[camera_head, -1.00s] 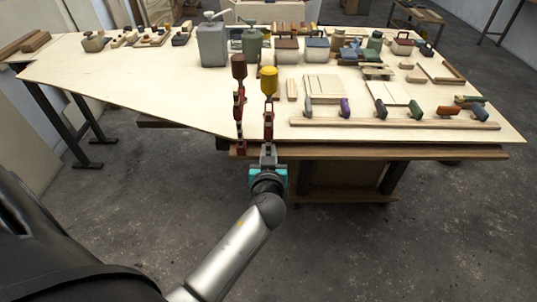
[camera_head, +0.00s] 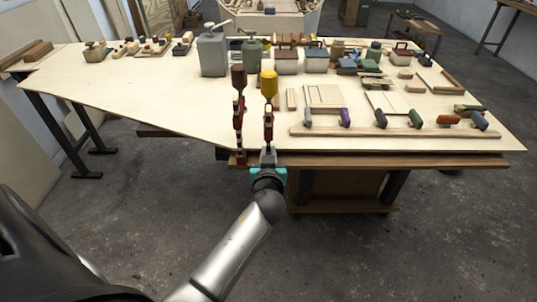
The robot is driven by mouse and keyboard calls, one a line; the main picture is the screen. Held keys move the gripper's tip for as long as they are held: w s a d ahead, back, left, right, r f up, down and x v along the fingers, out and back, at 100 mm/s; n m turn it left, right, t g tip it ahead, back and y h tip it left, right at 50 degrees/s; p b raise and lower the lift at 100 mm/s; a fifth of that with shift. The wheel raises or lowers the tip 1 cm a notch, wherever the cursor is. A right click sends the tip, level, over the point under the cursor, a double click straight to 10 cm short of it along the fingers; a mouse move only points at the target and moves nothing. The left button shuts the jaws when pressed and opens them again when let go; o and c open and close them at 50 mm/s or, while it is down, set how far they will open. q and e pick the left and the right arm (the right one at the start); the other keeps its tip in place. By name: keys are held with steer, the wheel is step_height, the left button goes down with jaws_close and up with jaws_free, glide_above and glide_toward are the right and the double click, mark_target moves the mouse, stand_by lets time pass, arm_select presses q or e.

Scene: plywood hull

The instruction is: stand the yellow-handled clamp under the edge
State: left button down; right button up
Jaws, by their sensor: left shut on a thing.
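The yellow-handled clamp (camera_head: 269,84) stands upright at the front edge of the plywood sheet, its yellow handle on top and its dark red body below. My left gripper (camera_head: 268,160) is shut on the clamp's lower part, just in front of the edge. A second clamp with a brown-red handle (camera_head: 239,78) stands upright close to its left, apart from it. The lower jaw of the yellow-handled clamp is partly hidden by my gripper, so I cannot tell whether it touches the underside. My right gripper is not in view.
The plywood sheet (camera_head: 150,90) lies on a bench with a wooden front rail (camera_head: 400,160). A long batten (camera_head: 400,132) with several coloured-handled tools lies to the right. A grey can (camera_head: 212,55) and several boxes stand farther back. The floor in front is clear.

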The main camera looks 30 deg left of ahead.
arm_select(q)
steer(key=shift+w+r, duration=0.1)
steer(key=shift+r, duration=0.05)
steer(key=shift+w+a+b, duration=0.25)
steer(key=shift+w+a, duration=0.2)
steer(key=shift+w, duration=0.25)
steer(key=shift+w+a+b, duration=0.3)
steer(key=shift+w+a, duration=0.1)
steer(key=shift+w, duration=0.25)
steer(key=shift+w+a+b, duration=0.25)
steer(key=shift+w+a, duration=0.2)
steer(key=shift+w, duration=0.25)
